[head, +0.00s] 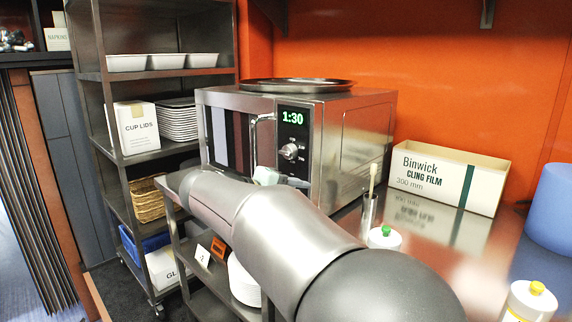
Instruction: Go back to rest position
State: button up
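My arm reaches from the lower right toward the front of a steel microwave (345,135). Its far end bends down in front of the microwave's lower left. My gripper is hidden behind my own arm links, so its fingers and anything in them do not show. A small pale piece shows just above the arm by the microwave door; I cannot tell what it is. The microwave's door looks shut, and its display (292,118) reads 1:30.
A round steel tray (295,85) lies on the microwave. A cling film box (448,178), a steel cup (369,212) with a brush, capped bottles (384,238) (530,300) and a blue cylinder (551,208) stand on the counter. A steel rack (90,75) stands left.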

jog(key=s+d+f+m+g+y+p, duration=0.1)
jog(key=s+d+g+y+p, duration=0.1)
jog(key=s+d+p, duration=0.3)
jog(key=s+d+f+g+y, duration=0.1)
jog(key=s+d+g, duration=0.15)
jog(key=d, duration=0.45)
jog(key=s+d+f+m+g+y+p, duration=0.1)
jog(key=s+f+m+g+y+p, duration=0.1)
jog(key=s, duration=0.9)
jog(key=s+d+f+m+g+y+p, duration=0.2)
jog(key=s+m+y+p, duration=0.2)
jog(key=s+p, duration=0.4)
jog(key=s+y, duration=0.1)
jog(key=s, duration=0.2)
jog(key=shift+s+d+f+y, duration=0.25)
jog(key=shift+s+f+y, duration=0.05)
jog(key=shift+y, duration=0.1)
